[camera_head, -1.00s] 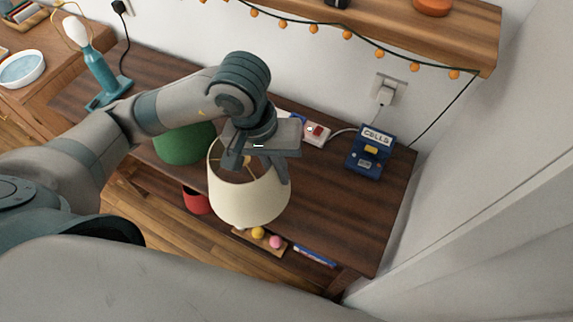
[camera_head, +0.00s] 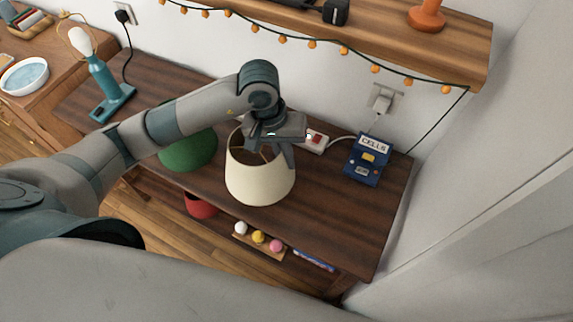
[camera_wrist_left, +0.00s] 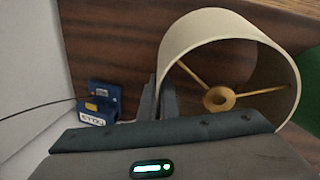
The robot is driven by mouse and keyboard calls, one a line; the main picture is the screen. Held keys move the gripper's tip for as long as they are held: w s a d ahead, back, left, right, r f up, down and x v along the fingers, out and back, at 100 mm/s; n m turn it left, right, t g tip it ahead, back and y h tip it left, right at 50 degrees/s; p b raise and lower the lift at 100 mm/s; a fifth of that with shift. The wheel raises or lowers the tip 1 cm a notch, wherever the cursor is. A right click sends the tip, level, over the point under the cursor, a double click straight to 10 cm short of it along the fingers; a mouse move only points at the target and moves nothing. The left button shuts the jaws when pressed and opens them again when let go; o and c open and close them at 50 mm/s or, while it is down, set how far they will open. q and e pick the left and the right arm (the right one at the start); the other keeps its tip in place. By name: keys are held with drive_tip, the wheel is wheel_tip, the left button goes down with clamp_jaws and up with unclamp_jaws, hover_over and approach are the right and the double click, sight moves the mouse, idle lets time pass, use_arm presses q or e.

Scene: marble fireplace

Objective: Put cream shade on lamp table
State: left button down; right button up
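The cream shade (camera_head: 260,183) is upright over the dark wooden table (camera_head: 335,205), near its front edge; I cannot tell whether its bottom touches the top. It also shows in the left wrist view (camera_wrist_left: 215,28), with its brass spider ring inside. My left gripper (camera_head: 272,150) is at the shade's upper rim, its fingers closed on the rim; they also show in the wrist view (camera_wrist_left: 163,98). A teal lamp base (camera_head: 108,92) with a bare bulb stands at the table's left end. My right gripper is out of view.
A green shade (camera_head: 190,150) stands left of the cream shade. A blue CELLS box (camera_head: 367,160) and a power strip (camera_head: 314,141) lie right. A red pot (camera_head: 201,205) and several coloured balls (camera_head: 258,237) are below the tabletop. A shelf (camera_head: 450,45) overhangs behind.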

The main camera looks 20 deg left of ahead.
use_arm(q)
drive_tip(key=p+x, duration=0.1)
drive_tip(key=x, duration=0.2)
drive_tip(key=shift+s+a+f+p, duration=0.1)
drive_tip(key=shift+a+f+p, duration=0.2)
drive_tip(key=shift+f+p, duration=0.1)
drive_tip(key=shift+f, duration=0.1)
drive_tip(key=shift+f, duration=0.15)
drive_tip(key=c, duration=2)
unclamp_jaws()
drive_tip(key=shift+r, duration=0.25)
